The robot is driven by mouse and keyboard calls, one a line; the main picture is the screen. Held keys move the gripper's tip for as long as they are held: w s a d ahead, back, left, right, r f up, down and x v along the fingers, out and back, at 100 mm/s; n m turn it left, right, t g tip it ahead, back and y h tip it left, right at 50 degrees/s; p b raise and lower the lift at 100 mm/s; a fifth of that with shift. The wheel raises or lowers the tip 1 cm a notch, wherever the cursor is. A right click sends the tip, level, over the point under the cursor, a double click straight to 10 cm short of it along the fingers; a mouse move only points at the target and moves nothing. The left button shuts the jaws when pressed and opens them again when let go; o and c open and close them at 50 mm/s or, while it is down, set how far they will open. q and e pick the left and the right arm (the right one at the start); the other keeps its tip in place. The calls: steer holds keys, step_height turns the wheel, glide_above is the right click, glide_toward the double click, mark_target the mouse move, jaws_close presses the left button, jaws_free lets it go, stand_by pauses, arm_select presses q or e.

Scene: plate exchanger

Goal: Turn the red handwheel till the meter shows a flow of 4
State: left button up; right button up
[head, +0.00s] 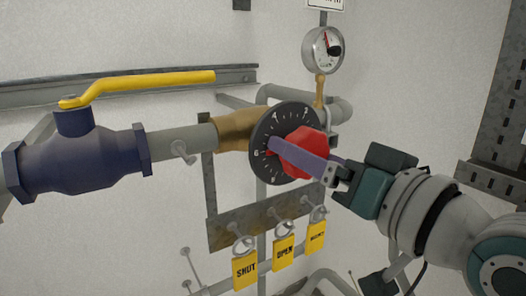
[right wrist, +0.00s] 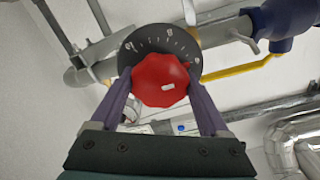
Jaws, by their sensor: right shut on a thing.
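The red handwheel (head: 304,154) sits in front of a black numbered dial (head: 262,168) at the end of a brass-coloured valve body on the grey pipe. My right gripper (head: 298,155) is shut on the handwheel. In the right wrist view the red handwheel (right wrist: 160,81) lies between the two purple fingers, with a white mark on its face and the black dial (right wrist: 185,45) behind it. The round meter (head: 323,50) is above the handwheel, with a red needle near the top; its numbers are too small to read. My left gripper is not in view.
A blue valve (head: 80,158) with a yellow lever (head: 140,84) is on the pipe at left.

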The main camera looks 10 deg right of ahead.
steer(key=o, duration=1.2)
steer(key=b+v, duration=0.2)
steer(key=v, duration=0.8)
